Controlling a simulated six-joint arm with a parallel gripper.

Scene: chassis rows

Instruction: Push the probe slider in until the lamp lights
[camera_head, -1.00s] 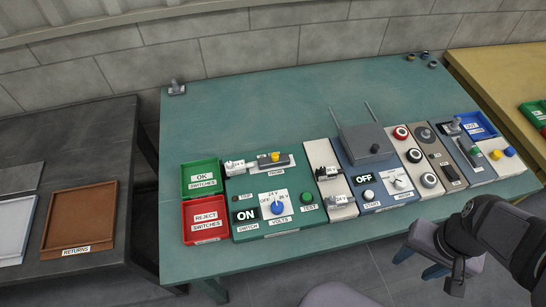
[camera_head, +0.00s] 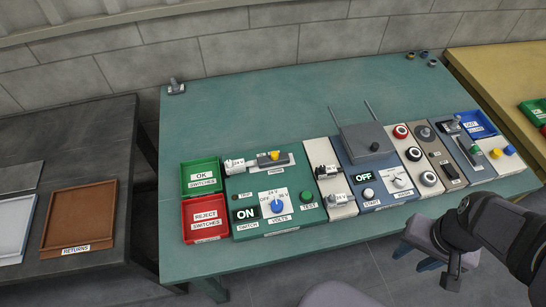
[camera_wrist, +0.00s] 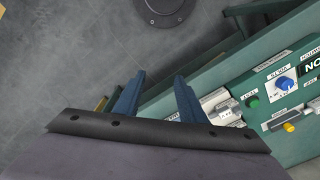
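The probe slider (camera_head: 275,156) is a grey block with a yellow knob at the back of the green panel (camera_head: 240,183). A white 24 V piece (camera_head: 235,166) sits to its left. The yellow knob also shows in the wrist view (camera_wrist: 288,127), at the lower right. A small round indicator marked TRIP (camera_head: 235,196) looks dark; I cannot tell if it is the task's lamp. My gripper (camera_head: 455,273) is off the table's front edge at the lower right, far from the slider. In the wrist view its two fingers (camera_wrist: 159,76) stand apart with nothing between them.
A VOLTS knob (camera_head: 278,206), a green TEST button (camera_head: 306,196) and a lit ON display (camera_head: 244,215) share the green panel. A second panel with an OFF display (camera_head: 363,177) and a raised grey box (camera_head: 367,140) stands right of it.

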